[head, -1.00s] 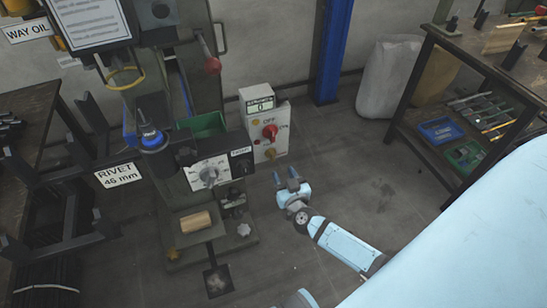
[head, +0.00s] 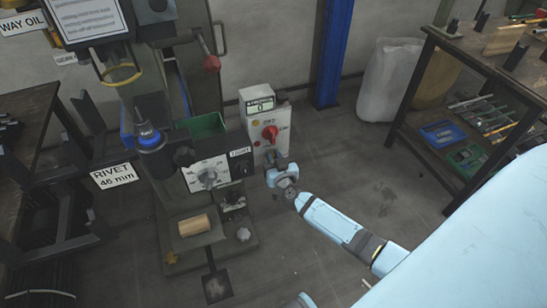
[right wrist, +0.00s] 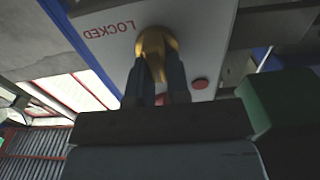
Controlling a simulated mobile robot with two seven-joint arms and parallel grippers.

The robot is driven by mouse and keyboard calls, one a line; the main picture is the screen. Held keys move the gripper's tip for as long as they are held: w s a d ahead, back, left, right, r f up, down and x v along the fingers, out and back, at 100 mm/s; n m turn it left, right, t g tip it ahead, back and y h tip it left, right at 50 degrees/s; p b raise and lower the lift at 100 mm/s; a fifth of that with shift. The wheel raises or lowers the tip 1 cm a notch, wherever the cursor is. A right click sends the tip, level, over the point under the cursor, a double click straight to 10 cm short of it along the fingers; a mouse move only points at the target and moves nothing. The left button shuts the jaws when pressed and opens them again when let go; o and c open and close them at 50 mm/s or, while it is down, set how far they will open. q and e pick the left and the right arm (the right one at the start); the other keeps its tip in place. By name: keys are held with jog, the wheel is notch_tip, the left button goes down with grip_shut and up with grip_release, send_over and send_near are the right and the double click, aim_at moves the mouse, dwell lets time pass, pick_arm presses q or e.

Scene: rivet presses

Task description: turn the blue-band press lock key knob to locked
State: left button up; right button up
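The blue-band press (head: 150,141) stands left of centre in the head view. Its grey control box (head: 256,128) has a red rotary switch and a display. My right gripper (head: 277,160) is at the lower front of this box, covering the key knob there. In the right wrist view, the brass lock key knob (right wrist: 155,42) is between the two dark fingertips of my right gripper (right wrist: 158,70). Its lower part shows in the narrow gap, but firm contact is unclear. The word LOCKED appears upside down beside it. My left gripper is not in view.
A red round button (right wrist: 200,83) is close beside the fingers. A shelf table (head: 465,110) with trays stands at the right. The floor between is clear.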

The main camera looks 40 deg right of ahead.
grip_shut()
jog(key=m+p, duration=0.1)
jog(key=m, duration=0.1)
jog(key=shift+d+m, duration=0.15)
jog(key=shift+m, duration=0.25)
pick_arm(q)
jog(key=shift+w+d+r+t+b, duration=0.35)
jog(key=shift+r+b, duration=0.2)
jog(key=shift+b, duration=0.8)
pick_arm(e)
jog(key=shift+s+d+f+m, duration=0.1)
jog(key=shift+d+f+m, duration=0.15)
jog(key=shift+m, duration=2.3)
jog(key=shift+s+d+f+m, duration=0.1)
jog(key=shift+f+m, duration=0.2)
jog(key=shift+m, duration=2.2)
jog(key=shift+d+f+m, duration=0.2)
jog(key=shift+f+m, duration=0.05)
jog(key=shift+m, duration=2.3)
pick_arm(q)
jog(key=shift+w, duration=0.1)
